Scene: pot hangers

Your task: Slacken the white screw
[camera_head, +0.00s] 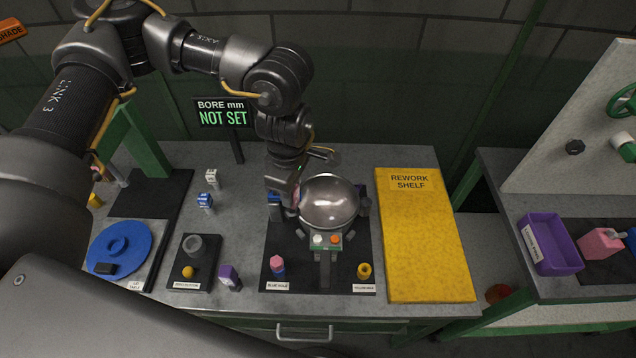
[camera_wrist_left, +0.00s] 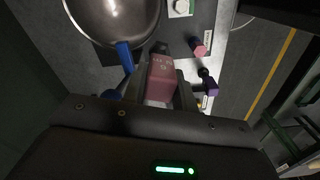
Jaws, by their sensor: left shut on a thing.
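The white screw (camera_head: 318,239) sits beside an orange screw (camera_head: 335,239) on a small green block in front of a shiny round pot (camera_head: 328,203). A white round screw also shows at the top of the left wrist view (camera_wrist_left: 180,7). My left gripper (camera_head: 284,201) is at the pot's left side, behind and left of the white screw and apart from it. In the left wrist view it is shut on a dull pink block (camera_wrist_left: 161,75) with lettering. A blue handle (camera_wrist_left: 124,56) lies close to that block. My right gripper is not in view.
A pink-topped blue peg (camera_head: 277,265) and a yellow knob (camera_head: 364,270) stand on the dark plate's front. A yellow rework shelf (camera_head: 425,240) lies to the right. A "NOT SET" sign (camera_head: 223,113) stands behind. A blue disc (camera_head: 118,249) lies at left.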

